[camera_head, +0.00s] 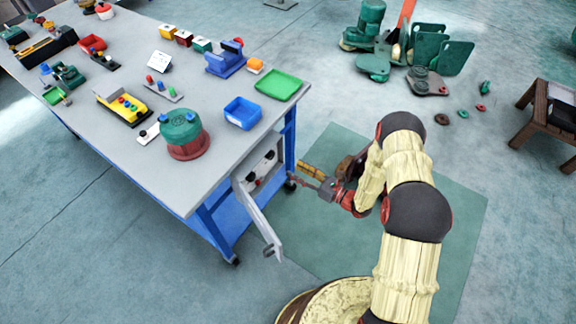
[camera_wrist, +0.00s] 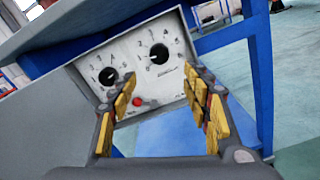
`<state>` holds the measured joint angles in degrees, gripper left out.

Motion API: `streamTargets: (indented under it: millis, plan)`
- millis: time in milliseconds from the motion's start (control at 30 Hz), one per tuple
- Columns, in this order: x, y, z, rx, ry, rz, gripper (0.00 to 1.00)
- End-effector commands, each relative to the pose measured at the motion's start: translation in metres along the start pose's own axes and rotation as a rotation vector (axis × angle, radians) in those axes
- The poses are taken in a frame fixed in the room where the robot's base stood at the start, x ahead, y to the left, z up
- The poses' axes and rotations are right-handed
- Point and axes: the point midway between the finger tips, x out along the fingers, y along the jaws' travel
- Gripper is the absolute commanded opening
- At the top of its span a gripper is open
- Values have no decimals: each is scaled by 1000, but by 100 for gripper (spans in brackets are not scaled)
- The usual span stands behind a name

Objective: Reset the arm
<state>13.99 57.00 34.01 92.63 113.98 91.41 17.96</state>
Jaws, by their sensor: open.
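My gripper (camera_head: 316,177) is beside the blue-legged workbench, in front of a grey control panel (camera_head: 262,167) under the tabletop's end. In the wrist view my gripper (camera_wrist: 165,112) has its yellow-padded fingers wide apart with nothing between them. Past the fingers is the same panel (camera_wrist: 155,80), with two black dials and a red button. The fingers cover parts of the panel's lower edge. I cannot tell whether they touch it. My arm bends down from the right in the head view.
The workbench (camera_head: 172,185) holds a green-and-red round part (camera_head: 184,134), a blue tray (camera_head: 242,113), a green tray (camera_head: 279,85) and several small parts. Green parts (camera_head: 428,48) and a wooden stool (camera_head: 549,112) stand on the floor. The floor right of my arm is clear.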

Motion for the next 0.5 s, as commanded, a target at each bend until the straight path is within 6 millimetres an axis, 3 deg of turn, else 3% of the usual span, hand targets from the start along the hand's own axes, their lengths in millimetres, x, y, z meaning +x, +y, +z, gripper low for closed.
streamTargets:
  millis: [167,500]
  plan:
    - [-13,0,0,-1,-1,0,49]
    - [-14,0,0,-1,-1,1,49]
